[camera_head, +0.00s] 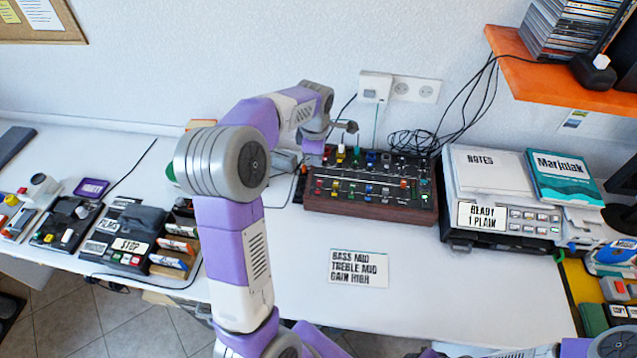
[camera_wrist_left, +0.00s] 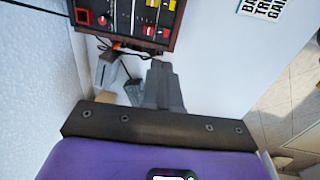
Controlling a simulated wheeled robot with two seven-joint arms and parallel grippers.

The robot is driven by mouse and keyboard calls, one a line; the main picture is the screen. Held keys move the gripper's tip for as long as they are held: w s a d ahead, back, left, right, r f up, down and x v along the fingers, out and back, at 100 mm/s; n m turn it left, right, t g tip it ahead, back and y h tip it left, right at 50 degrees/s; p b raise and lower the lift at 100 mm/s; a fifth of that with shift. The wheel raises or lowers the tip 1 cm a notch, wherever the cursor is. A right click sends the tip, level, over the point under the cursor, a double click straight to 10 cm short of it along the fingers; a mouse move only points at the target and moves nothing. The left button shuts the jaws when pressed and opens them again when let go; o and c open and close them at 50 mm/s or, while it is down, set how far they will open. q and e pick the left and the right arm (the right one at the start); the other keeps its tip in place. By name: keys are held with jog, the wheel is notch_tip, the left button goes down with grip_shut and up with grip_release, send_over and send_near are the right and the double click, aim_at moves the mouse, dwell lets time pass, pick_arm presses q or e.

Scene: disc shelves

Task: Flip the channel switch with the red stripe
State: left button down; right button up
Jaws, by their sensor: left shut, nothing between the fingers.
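A dark mixer with a wooden-brown front (camera_head: 370,207) stands on the white table against the wall, with rows of coloured knobs and switches. Its left end shows in the left wrist view (camera_wrist_left: 122,42), with red and yellow controls on it. I cannot tell which switch carries a red stripe at this size. My left gripper (camera_head: 350,126) is over the back left part of the mixer in the head view. In the left wrist view its fingers (camera_wrist_left: 163,84) are together and empty, pointing toward the mixer's left end. My right gripper is out of view.
A card (camera_head: 359,268) reading bass mid, treble mid, gain high lies in front of the mixer. A printer (camera_head: 507,217) stands to the right. Black cables (camera_head: 414,142) lie behind the mixer. Several small devices crowd the table's left side. The table front is mostly clear.

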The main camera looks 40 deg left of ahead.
aim_at(318, 189)
pick_arm(q)
jog(key=shift+f, duration=0.15)
